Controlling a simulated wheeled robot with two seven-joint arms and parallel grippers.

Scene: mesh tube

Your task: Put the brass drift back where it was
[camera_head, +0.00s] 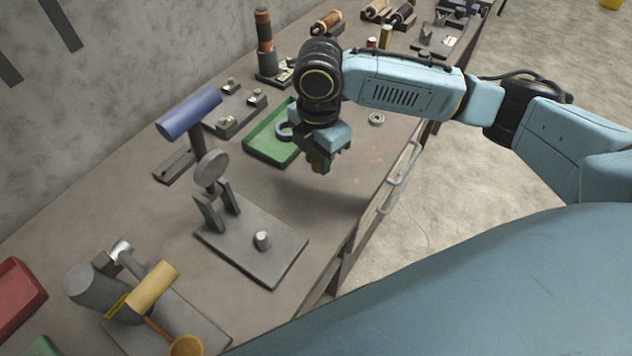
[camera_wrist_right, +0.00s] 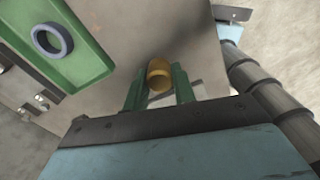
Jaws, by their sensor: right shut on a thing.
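My right gripper (camera_head: 320,163) is above the bench, beside the green tray's near right side. It is shut on the brass drift, a short golden cylinder (camera_wrist_right: 159,75) seen nearly end-on between the green fingers in the right wrist view. The right gripper (camera_wrist_right: 159,88) hides most of its length, and in the head view I cannot make it out clearly. The held piece appears clear of the bench top. My left gripper is not in view.
A green tray (camera_head: 256,155) with a grey ring (camera_head: 283,130) lies beside the gripper. A grey plate fixture (camera_head: 275,262) with a peg stands nearer. A hammer, mallet and cylinders crowd the lower left. A small ring (camera_head: 376,118) lies right.

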